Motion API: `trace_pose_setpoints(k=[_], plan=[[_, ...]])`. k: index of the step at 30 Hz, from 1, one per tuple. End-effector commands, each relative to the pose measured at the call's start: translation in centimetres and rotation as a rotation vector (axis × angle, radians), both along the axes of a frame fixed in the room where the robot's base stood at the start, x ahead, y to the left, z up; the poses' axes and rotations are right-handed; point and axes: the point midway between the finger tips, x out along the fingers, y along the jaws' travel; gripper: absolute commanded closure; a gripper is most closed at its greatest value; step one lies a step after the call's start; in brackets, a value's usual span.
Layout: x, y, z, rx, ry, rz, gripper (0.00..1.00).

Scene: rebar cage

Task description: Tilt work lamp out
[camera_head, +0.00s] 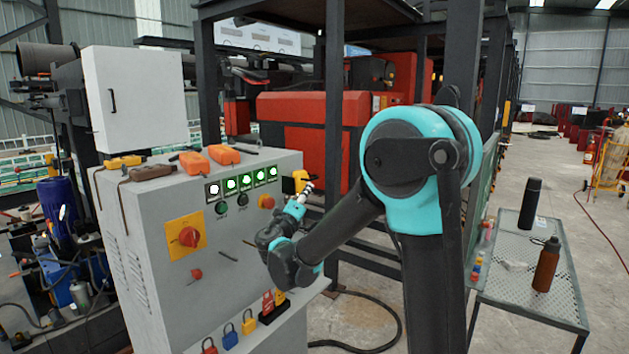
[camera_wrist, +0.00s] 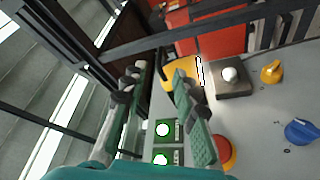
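The yellow work lamp (camera_head: 299,179) is at the right end of the control cabinet's sloped top, beside the row of green lights. In the wrist view the lamp (camera_wrist: 190,64) shows yellow with a bright white strip, partly hidden behind the tip of one finger. My gripper (camera_head: 303,192) is close to the lamp in the head view. In the wrist view my gripper (camera_wrist: 156,80) has its two fingers apart, with a gap between them. No object is held in that gap. Whether the right finger touches the lamp I cannot tell.
The grey cabinet (camera_head: 225,280) carries a red-and-yellow rotary switch (camera_head: 187,236), a red button (camera_head: 266,201) and green lights (camera_head: 246,181). In the wrist view a grey block with a white knob (camera_wrist: 230,74) is beside the lamp. A mesh table (camera_head: 510,305) with bottles stands right.

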Motion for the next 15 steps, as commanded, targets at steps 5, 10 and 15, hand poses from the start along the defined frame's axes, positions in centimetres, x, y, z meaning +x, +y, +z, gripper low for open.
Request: trace_pose_setpoints(k=[5,10,15], plan=[[3.4,-1.3,0.8,0.000,0.000,-0.004,0.71],[6.3,-2.3,1.4,-0.002,0.000,-0.003,0.71],[8.3,-2.9,1.9,0.000,0.000,-0.002,0.71]])
